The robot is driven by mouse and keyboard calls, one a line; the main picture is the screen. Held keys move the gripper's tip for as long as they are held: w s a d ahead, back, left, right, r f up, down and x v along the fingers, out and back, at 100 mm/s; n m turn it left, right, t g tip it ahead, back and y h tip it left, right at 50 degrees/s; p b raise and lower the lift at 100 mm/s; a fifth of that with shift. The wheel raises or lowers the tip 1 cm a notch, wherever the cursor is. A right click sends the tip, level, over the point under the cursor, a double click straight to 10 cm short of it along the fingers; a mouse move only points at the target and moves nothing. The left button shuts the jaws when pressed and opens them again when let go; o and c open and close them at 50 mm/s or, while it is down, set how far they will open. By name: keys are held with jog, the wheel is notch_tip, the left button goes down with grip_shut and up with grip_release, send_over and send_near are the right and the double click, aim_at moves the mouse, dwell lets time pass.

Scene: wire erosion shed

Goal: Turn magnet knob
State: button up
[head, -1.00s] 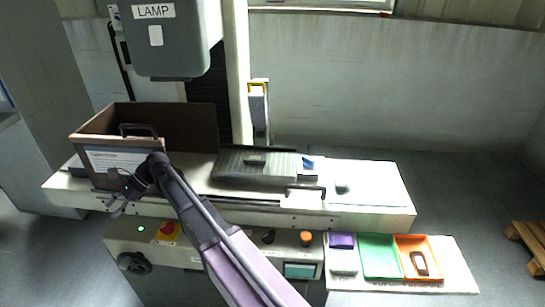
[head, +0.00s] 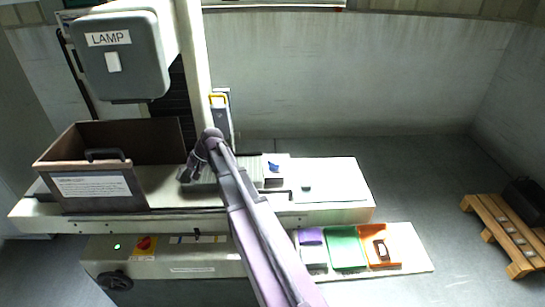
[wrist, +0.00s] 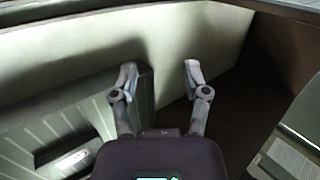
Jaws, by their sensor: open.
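No label naming the magnet knob is legible. A black round knob (head: 115,280) sits low at the left of the machine's front panel. A red and yellow switch (head: 145,243) is above it, right of a green light. The panel further right, where a small dark knob and an orange button showed earlier, is hidden behind my arm. My gripper (head: 190,173) is over the machine table, in front of the ribbed grey plate (head: 242,167) and right of the wooden box. The wrist view shows my gripper (wrist: 161,75) open and empty, beside the ribbed plate (wrist: 85,105).
The open wooden box (head: 95,172) stands left on the table. The grey LAMP housing (head: 122,55) hangs above it. Purple, green (head: 346,247) and orange (head: 374,252) trays lie on the lower right shelf. A pallet (head: 505,230) is on the floor at right.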

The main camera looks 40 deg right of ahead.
jog(key=s+d+r+n+t+h+p, duration=0.1)
jog(key=s+d+r+n+p, duration=0.1)
jog(key=d, duration=0.7)
jog(key=s+d+r+n+h+p, duration=0.1)
jog(key=d+r+n+h+p, duration=0.15)
jog(key=d, duration=0.65)
jog(key=n+h+p, duration=0.3)
jog(key=n+p, duration=0.1)
jog(key=p, duration=0.1)
send_near(274, 162)
jog(key=v, duration=0.4)
jog(key=shift+s+d+m+y+b, duration=0.25)
jog(key=shift+d+b, duration=0.05)
jog(key=shift+d, duration=0.05)
jog(key=shift+f, duration=0.15)
jog(key=b+x, duration=0.8)
jog(key=x, duration=0.1)
jog(key=b+x, duration=0.4)
jog(key=shift+w+a+f+b, duration=0.1)
jog(key=shift+w+f+b, duration=0.05)
jog(key=shift+w+b, duration=0.2)
grip_shut()
